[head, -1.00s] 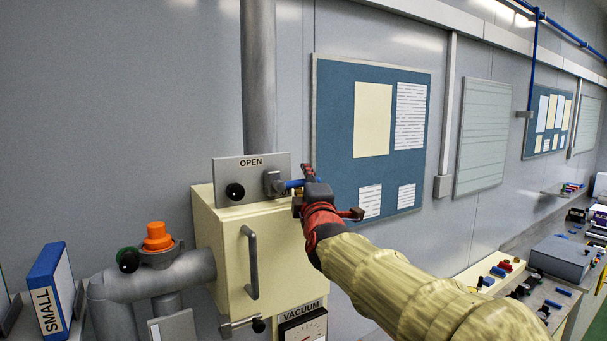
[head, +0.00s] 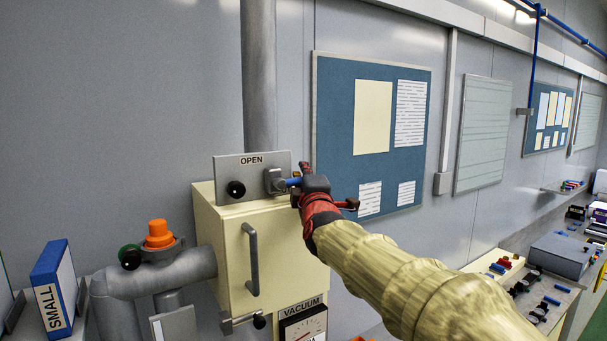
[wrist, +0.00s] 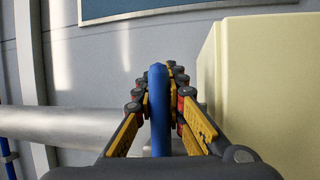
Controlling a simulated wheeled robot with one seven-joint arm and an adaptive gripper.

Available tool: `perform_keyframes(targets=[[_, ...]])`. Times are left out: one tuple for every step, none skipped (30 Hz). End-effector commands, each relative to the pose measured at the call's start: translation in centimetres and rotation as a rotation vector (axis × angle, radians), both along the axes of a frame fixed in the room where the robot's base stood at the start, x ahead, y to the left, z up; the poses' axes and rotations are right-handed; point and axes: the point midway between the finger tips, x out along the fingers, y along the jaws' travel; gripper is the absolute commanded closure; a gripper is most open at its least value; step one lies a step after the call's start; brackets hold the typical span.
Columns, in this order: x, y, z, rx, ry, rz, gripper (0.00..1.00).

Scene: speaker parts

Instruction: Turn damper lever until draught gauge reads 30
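The damper lever (head: 293,182) is a short blue handle on a grey pivot block, beside a grey plate (head: 230,166) marked OPEN above a cream cabinet. In the wrist view the blue lever (wrist: 160,115) runs between my fingers. My gripper (head: 300,186) is shut on it, with the yellow pads (wrist: 125,135) close along both sides. The gripper hides the lever's outer end in the head view. A white dial gauge (head: 303,325) labelled VACUUM is low on the cabinet front, cut by the frame's bottom edge; its reading is too small to tell.
The cream cabinet (head: 225,240) has a grey vertical handle (head: 252,260). A black knob (head: 236,189) is on the plate's left. A grey pipe with an orange cap (head: 158,234) and a blue SMALL binder (head: 52,285) stand at left. A blue noticeboard (head: 340,130) hangs behind my gripper.

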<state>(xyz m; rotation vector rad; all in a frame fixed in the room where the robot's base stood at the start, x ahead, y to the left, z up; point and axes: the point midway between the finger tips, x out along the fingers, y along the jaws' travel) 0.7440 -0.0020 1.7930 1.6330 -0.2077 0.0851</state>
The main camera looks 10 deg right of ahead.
Motion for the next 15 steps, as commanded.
perform_keyframes(targets=[[0.0,0.0,-0.04,0.0,0.001,0.0,0.94],[0.0,0.0,-0.04,0.0,0.001,0.0,0.95],[0.0,0.0,-0.05,0.0,0.001,0.0,0.98],[0.0,0.0,-0.05,0.0,0.001,0.0,0.99],[0.0,0.0,-0.05,0.0,0.001,0.0,1.0],[0.0,0.0,-0.06,0.0,0.001,0.0,1.0],[0.0,0.0,-0.06,0.0,0.001,0.0,1.0],[0.0,0.0,-0.06,0.0,0.001,0.0,1.0],[0.0,0.0,-0.06,0.0,0.001,0.0,1.0],[0.0,0.0,-0.06,0.0,0.001,0.0,1.0],[0.0,0.0,-0.06,0.0,0.001,0.0,1.0],[0.0,0.0,-0.06,0.0,0.001,0.0,1.0],[0.0,0.0,-0.06,0.0,0.001,0.0,1.0],[0.0,0.0,-0.05,0.0,0.001,0.0,1.0],[0.0,0.0,-0.05,0.0,0.001,0.0,1.0]])
